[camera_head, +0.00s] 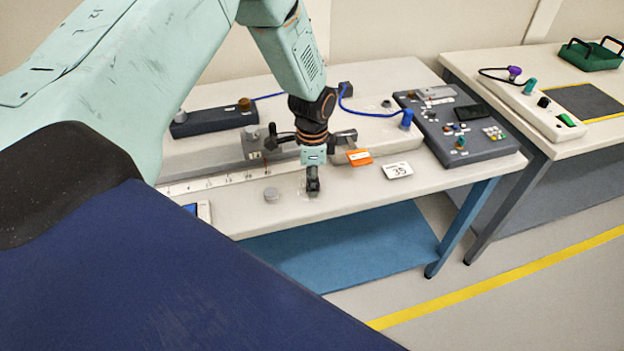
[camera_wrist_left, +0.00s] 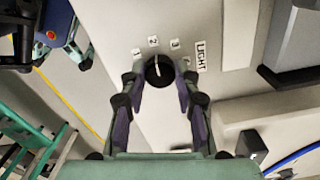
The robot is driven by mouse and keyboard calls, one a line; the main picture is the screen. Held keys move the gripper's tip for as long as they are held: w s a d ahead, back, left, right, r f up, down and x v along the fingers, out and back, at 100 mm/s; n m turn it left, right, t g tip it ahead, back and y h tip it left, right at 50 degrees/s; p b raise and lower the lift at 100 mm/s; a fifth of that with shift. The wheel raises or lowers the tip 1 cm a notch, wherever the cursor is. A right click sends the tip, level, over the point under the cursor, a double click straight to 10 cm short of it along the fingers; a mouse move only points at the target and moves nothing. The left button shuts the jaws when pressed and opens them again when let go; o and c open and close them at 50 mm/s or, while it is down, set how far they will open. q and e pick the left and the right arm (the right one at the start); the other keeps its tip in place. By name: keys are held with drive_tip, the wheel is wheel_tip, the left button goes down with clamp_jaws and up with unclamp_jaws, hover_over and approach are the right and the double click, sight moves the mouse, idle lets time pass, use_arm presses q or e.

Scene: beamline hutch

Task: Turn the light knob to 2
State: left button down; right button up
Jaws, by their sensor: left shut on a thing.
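The light knob (camera_wrist_left: 158,70) is round and black with a white pointer line, and shows in the left wrist view. The line points up in that view, at about the label 2 (camera_wrist_left: 153,41). The label 1 (camera_wrist_left: 136,53) is to its left, the label 3 (camera_wrist_left: 174,44) to its right, and the LIGHT label (camera_wrist_left: 201,56) is further right. My left gripper (camera_wrist_left: 159,77) is shut on the knob, one finger on each side. My right gripper is not in view.
A grey round piece (camera_head: 271,194) sits just left of the gripper on the table (camera_head: 235,215). An orange tag (camera_head: 359,157) and a white card marked 35 (camera_head: 397,170) lie to the right. A dark control panel (camera_head: 455,148) and a second table (camera_head: 500,68) are further right.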

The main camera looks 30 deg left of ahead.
use_arm(q)
drive_tip(key=shift+w+r, duration=0.1)
drive_tip(key=c, duration=1)
unclamp_jaws()
wheel_tip(320, 180, up, 12)
drive_tip(key=shift+f, duration=0.1)
idle(0.4)
